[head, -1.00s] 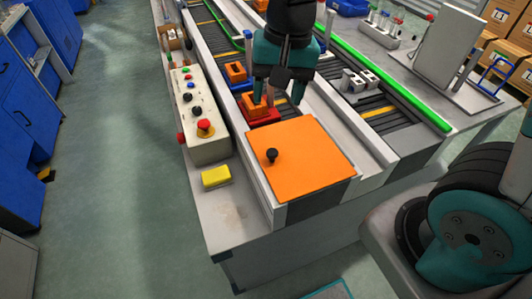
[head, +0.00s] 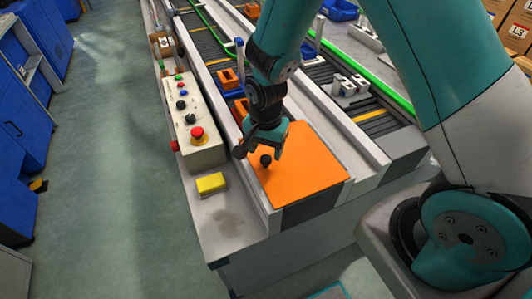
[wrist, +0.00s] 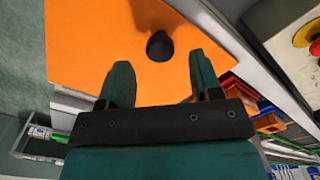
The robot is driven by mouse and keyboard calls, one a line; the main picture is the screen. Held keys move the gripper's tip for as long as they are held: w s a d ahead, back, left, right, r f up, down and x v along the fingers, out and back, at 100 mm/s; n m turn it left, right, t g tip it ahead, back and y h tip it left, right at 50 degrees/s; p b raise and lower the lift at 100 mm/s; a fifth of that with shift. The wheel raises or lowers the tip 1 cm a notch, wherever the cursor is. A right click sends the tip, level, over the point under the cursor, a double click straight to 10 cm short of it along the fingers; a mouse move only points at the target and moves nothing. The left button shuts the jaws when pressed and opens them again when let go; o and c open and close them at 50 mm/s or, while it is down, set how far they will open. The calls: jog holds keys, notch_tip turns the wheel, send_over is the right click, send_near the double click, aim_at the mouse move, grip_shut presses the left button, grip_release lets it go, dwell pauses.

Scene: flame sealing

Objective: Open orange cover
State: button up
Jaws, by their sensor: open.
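The orange cover (head: 312,172) lies flat and closed over the near end of the conveyor. Its black knob (head: 265,160) stands near the cover's left edge. In the wrist view the orange cover (wrist: 95,40) fills the upper left, and the round black knob (wrist: 160,46) is ahead of my fingertips, roughly between their lines. My gripper (head: 264,153) is open and empty, right by the knob in the head view. In the wrist view my gripper (wrist: 160,72) has its two teal fingers spread, with the knob just beyond them. Whether a finger touches the cover cannot be told.
A control box (head: 193,125) with buttons stands left of the conveyor. A yellow block (head: 211,184) lies on the ledge nearby. An orange part (head: 228,80) sits on the conveyor behind the cover. The floor at left is clear.

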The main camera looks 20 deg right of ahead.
aim_at(266, 158)
jog(key=shift+f, duration=1.55)
jog(key=shift+c, duration=0.2)
